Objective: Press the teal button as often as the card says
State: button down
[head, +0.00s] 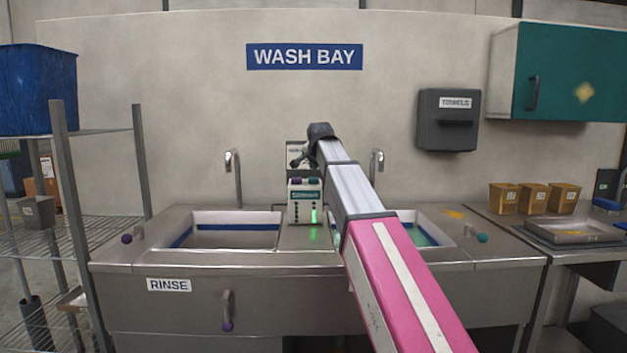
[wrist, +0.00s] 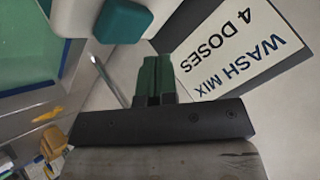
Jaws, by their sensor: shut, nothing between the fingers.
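A white dispenser (head: 305,208) stands between the two sinks, with a purple button (head: 294,181) and a teal button (head: 313,181) on top. A lit green strip shows on its front. The teal button also shows large at the top of the wrist view (wrist: 122,20). The white card (wrist: 240,47) reads "WASH MIX 4 DOSES"; in the head view my gripper and arm partly cover it. My gripper (wrist: 157,62) has its green fingers shut and empty. It is apart from the teal button, beside it in the wrist view.
A left basin (head: 223,235) and a right basin (head: 425,235) flank the dispenser, each with a faucet behind. A wire shelf (head: 90,230) with a blue bin stands at left. Yellow tubs (head: 535,198) and a tray sit at right. A towel box (head: 447,120) hangs on the wall.

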aim_at(315, 178)
jog(key=shift+r, duration=1.95)
jog(key=shift+r, duration=0.15)
dwell(1.0)
notch_tip(315, 178, up, 3)
jog(key=shift+r, duration=0.2)
jog(key=shift+f, duration=0.15)
dwell(0.4)
jog(key=shift+f, duration=4.25)
jog(key=shift+f, duration=0.15)
jog(key=shift+f, duration=0.25)
